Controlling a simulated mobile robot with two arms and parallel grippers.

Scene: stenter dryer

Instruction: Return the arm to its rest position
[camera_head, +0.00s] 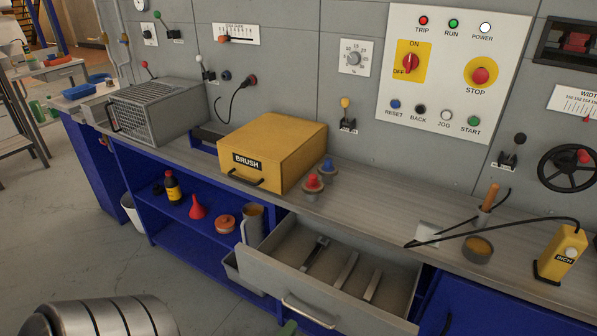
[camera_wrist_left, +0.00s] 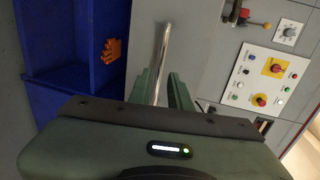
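The grey drawer (camera_head: 345,285) is pulled open and holds several flat metal tools. My right gripper is in neither view.
The workbench (camera_head: 385,210) carries a yellow BRUSH box (camera_head: 272,150), a wire-topped grey box (camera_head: 158,108) and a yellow INCH pendant (camera_head: 560,252). The open blue shelf (camera_head: 175,235) holds a bottle, funnel and jug. Floor at the left is clear.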

